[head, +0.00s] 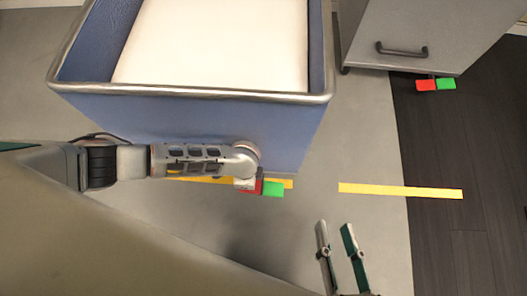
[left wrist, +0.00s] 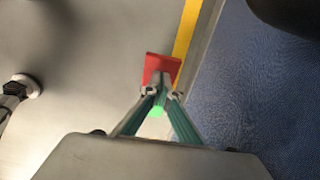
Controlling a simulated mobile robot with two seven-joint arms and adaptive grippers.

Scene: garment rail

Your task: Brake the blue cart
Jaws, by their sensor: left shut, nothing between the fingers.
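The blue cart (head: 210,118) stands at the top of the head view, with a metal rim and a pale inside. Low at its near side are a red pedal (head: 258,188) and a green pedal (head: 274,189). My left gripper (left wrist: 161,86) is shut and empty, its tips at the red pedal (left wrist: 162,67) in the left wrist view; I cannot tell whether they touch. A bit of the green pedal (left wrist: 156,112) shows between the fingers. In the head view my left wrist hides most of that gripper. My right gripper (head: 335,230) is open and empty, right of the pedals.
A grey cabinet (head: 420,25) with a dark handle stands at the upper right, with its own red pedal (head: 427,85) and green pedal (head: 446,84). Yellow tape (head: 400,190) marks the floor. The grey floor between cart and cabinet is clear.

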